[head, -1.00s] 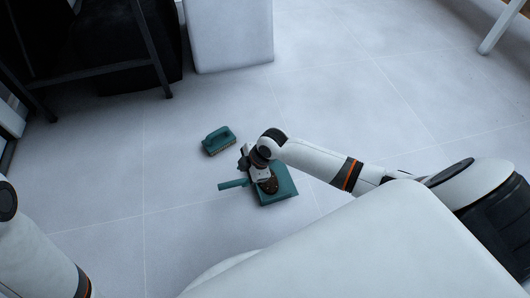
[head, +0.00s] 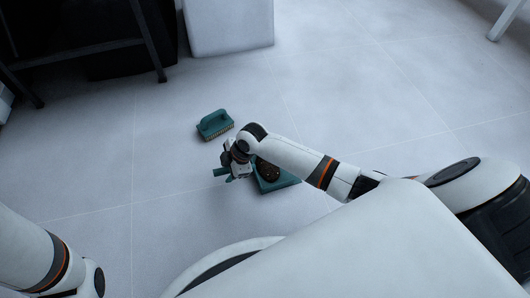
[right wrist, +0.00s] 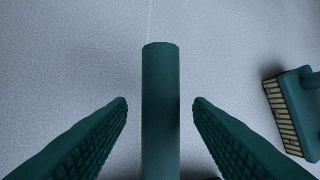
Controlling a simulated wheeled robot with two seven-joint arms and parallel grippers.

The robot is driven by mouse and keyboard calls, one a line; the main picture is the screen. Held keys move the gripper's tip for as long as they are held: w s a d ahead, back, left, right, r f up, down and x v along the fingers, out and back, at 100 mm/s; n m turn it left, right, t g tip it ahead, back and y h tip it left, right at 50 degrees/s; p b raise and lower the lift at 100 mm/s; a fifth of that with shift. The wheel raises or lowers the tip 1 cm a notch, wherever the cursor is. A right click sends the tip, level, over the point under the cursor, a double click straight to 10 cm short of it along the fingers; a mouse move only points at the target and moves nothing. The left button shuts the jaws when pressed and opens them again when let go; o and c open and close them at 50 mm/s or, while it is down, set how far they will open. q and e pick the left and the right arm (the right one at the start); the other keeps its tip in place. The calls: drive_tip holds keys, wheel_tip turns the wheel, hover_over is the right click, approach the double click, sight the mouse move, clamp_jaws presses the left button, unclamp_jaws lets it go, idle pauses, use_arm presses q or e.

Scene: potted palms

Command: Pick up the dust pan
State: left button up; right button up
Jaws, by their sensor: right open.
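The teal dust pan (head: 276,184) lies on the floor with something brown and round in its tray. My right arm partly covers it in the head view. Its handle (head: 221,172) points left; in the right wrist view the handle (right wrist: 161,105) runs upright through the middle. My right gripper (head: 233,174) is over the handle. In the right wrist view its open fingers (right wrist: 160,102) stand on either side of the handle, with a gap on both sides. My left arm shows at the lower left of the head view, but its gripper is out of view.
A teal brush (head: 215,124) with pale bristles lies on the floor just beyond the handle; it also shows in the right wrist view (right wrist: 297,110). A white block-like stand (head: 229,25) and a dark-framed chair or table (head: 85,65) are at the back.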

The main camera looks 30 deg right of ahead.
drive_tip(key=shift+w+a+f, duration=0.1)
drive_tip(key=shift+f, duration=0.35)
drive_tip(key=shift+r, duration=0.1)
drive_tip(key=shift+c, duration=0.6)
clamp_jaws()
